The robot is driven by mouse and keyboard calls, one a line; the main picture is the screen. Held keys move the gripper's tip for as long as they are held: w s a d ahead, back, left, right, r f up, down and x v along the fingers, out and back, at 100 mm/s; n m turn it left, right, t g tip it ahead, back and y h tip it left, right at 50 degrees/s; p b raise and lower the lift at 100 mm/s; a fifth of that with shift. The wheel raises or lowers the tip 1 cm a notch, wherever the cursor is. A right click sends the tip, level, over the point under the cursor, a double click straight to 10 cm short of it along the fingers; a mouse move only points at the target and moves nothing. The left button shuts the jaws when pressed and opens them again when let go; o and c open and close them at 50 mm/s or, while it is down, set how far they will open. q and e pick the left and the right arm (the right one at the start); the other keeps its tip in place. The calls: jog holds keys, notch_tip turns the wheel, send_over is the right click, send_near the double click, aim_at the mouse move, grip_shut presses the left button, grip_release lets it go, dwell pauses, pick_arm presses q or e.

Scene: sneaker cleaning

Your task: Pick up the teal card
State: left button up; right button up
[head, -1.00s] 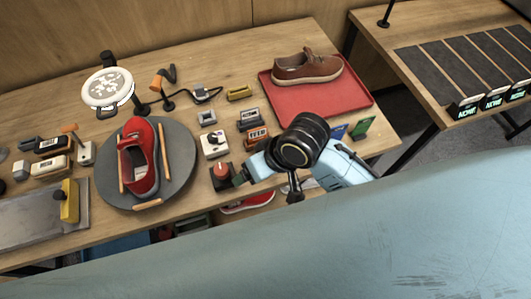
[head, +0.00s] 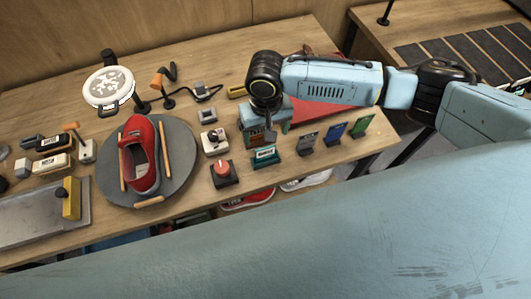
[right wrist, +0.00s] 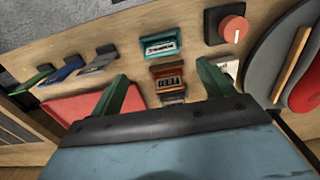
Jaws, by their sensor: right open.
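The teal card (head: 265,154) stands in a small holder near the table's front edge, with a white label on it. It also shows in the right wrist view (right wrist: 160,45), ahead of the fingers and roughly centred between them. My right gripper (head: 264,132) is just behind the card in the head view, pointing down. Its two green fingers (right wrist: 162,72) are spread apart with nothing held. My left gripper is not in view.
A grey card (head: 307,143), blue card (head: 335,132) and green card (head: 361,126) stand to the right. A red-knob device (head: 223,172) is left of the teal card. A red sneaker (head: 139,160) sits on a round grey turntable (head: 180,185). My arm hides most of the red tray (head: 308,116).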

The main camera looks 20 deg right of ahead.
aim_at(266, 148)
notch_tip(266, 148, down, 10)
jog(key=shift+f, duration=0.15)
jog(key=c, duration=1)
